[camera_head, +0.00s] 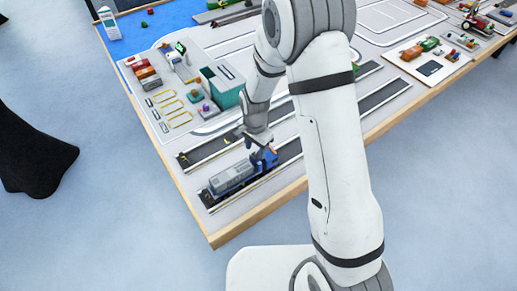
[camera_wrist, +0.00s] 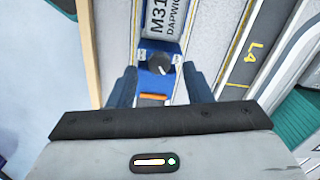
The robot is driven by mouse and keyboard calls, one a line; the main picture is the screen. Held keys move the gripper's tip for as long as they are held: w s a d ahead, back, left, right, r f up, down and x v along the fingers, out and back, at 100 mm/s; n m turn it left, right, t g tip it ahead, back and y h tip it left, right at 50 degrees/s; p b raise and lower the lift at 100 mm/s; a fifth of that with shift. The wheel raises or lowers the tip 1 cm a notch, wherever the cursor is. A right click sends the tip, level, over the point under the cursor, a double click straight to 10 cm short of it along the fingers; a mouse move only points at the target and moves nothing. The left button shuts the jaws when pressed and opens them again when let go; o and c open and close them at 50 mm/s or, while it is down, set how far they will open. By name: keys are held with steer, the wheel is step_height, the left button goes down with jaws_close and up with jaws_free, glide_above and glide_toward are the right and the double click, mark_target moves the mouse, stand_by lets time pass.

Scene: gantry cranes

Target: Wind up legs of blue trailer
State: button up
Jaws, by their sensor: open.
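The blue trailer (camera_head: 267,159) stands in a dark lane near the table's front edge and carries a grey container (camera_head: 232,178). In the wrist view the trailer's blue end (camera_wrist: 151,85) shows below the container (camera_wrist: 161,20), which bears large dark lettering. A dark round knob (camera_wrist: 158,67) with a pale mark sits on the blue end. My gripper (camera_head: 263,147) is over this end, pointing down. In the wrist view its two fingers (camera_wrist: 160,78) are apart, one on each side of the blue end, with the knob between them. I cannot tell whether they touch anything. The legs are not clearly visible.
The wooden table edge (camera_head: 262,212) runs close in front of the trailer. A teal box (camera_head: 226,92) and several small container models (camera_head: 146,74) stand farther back.

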steer(key=shift+f, duration=1.05)
